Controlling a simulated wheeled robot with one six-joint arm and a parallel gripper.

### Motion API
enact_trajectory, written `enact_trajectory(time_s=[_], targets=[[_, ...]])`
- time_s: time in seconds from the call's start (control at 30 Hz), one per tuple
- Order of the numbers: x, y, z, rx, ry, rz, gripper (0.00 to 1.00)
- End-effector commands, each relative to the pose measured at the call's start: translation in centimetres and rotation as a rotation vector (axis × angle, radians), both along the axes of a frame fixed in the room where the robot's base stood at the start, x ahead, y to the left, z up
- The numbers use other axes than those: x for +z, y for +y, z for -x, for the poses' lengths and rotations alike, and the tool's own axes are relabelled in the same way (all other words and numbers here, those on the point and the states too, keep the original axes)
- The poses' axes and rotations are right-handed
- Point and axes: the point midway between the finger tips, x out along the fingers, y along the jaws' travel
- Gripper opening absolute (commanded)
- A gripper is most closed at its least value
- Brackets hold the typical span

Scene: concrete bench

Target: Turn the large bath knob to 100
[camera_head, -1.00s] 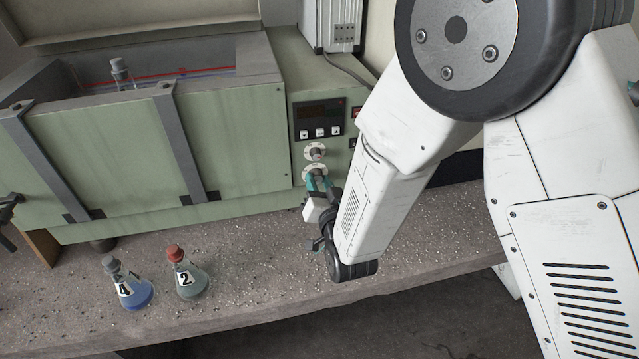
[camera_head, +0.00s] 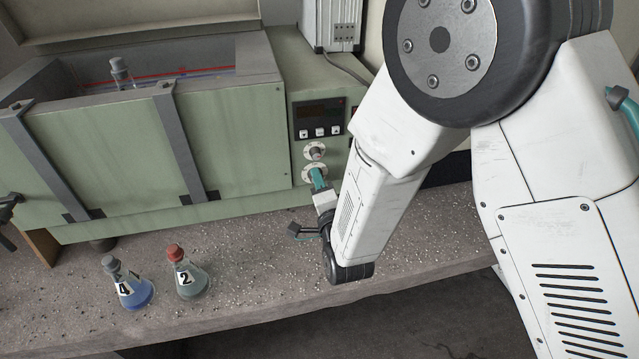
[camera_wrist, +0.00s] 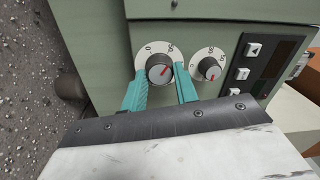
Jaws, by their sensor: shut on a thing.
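The large bath knob (camera_wrist: 158,71) is a grey knob with a red pointer line on a white scale plate. In the head view, my gripper (camera_head: 318,180) reaches the lower dial on the bath's front panel and hides most of that knob. The green water bath (camera_head: 110,160) stands on the bench.
A smaller knob (camera_wrist: 209,68) sits beside the large one, above it in the head view (camera_head: 316,152). Push buttons (camera_head: 320,132) and a dark display (camera_head: 320,111) lie above. A blue flask (camera_head: 135,293) and a grey flask (camera_head: 190,282) stand on the bench (camera_head: 240,260).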

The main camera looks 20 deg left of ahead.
Motion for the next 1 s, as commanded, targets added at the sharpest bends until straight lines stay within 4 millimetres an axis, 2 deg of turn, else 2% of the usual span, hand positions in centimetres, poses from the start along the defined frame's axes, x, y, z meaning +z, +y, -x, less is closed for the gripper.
enact_trajectory(time_s=[0.6,1.0], targets=[[-0.17,0.00,0.05,-0.002,0.304,-0.493,0.07],[-0.21,0.03,0.08,-0.002,0.454,-0.736,0.07]])
